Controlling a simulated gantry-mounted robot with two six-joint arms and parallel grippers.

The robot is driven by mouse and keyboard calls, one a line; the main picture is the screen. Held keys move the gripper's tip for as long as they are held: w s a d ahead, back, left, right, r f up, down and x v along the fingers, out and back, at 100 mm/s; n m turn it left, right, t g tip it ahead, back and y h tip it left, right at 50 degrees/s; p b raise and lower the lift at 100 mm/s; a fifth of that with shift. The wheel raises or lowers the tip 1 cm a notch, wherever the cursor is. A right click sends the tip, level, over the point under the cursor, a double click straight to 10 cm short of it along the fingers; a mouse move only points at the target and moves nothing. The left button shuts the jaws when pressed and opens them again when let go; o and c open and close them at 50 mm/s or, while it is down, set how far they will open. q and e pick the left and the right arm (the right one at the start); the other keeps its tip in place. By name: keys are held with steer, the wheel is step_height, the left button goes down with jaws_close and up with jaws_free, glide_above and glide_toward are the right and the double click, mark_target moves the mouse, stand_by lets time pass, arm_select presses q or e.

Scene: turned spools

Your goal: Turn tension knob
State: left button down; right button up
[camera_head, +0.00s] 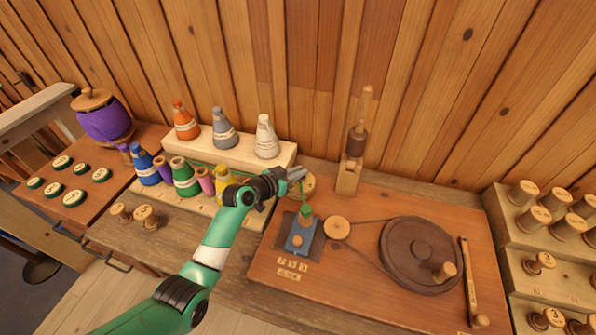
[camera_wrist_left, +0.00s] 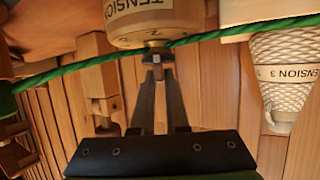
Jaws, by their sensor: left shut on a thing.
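The round wooden tension knob (camera_head: 309,187) is at the back left of the winding board, partly hidden behind my left gripper (camera_head: 297,174). In the left wrist view the knob (camera_wrist_left: 155,22) carries the printed word TENSION and fills the top middle, cut off by the picture's edge. My left gripper (camera_wrist_left: 157,72) has its narrow fingers close together at the knob's small stem, shut on it. A green thread (camera_wrist_left: 85,65) runs across the left wrist view past the knob. My right gripper is in neither view.
The board (camera_head: 355,285) holds a small pulley (camera_head: 337,229), a large dark wheel (camera_head: 405,255) and a blue block (camera_head: 299,238). A cone labelled TENSION 3 (camera_wrist_left: 292,80) is close by. Thread cones and spools stand left; wooden spools fill racks (camera_head: 540,283) right.

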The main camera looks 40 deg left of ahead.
arm_select(q)
steer(key=shift+d+r+n+y+p, duration=0.15)
steer(key=shift+n+y+p, duration=0.35)
steer(key=shift+p, duration=0.5)
steer(key=shift+d+r+n+y+p, duration=0.15)
steer(key=shift+n+y+p, duration=0.3)
steer(key=shift+p, duration=0.5)
steer(key=shift+n+g+y+p, duration=0.25)
steer(key=shift+g+y+p, duration=0.05)
steer(key=shift+y+p, duration=0.1)
steer(key=shift+w+f+n+y, duration=0.1)
steer(key=shift+f+n+y, duration=0.05)
steer(key=shift+n+y, duration=0.3)
steer(key=shift+f+n+y, duration=0.2)
steer(key=shift+n+y, duration=0.05)
steer(key=shift+y, duration=0.05)
steer(key=n+y+b, duration=0.1)
steer(key=b, duration=0.1)
steer(key=n+g+y+b, duration=0.1)
steer(key=b, duration=0.2)
steer(key=shift+f+n+g+y+b, duration=0.2)
steer(key=shift+n+g+y+b, duration=0.1)
steer(key=shift+y, duration=0.1)
steer(key=shift+r+n+y+b, duration=0.2)
steer(key=shift+n+y+b, duration=0.1)
steer(key=shift+b, duration=0.1)
steer(key=shift+g, duration=0.3)
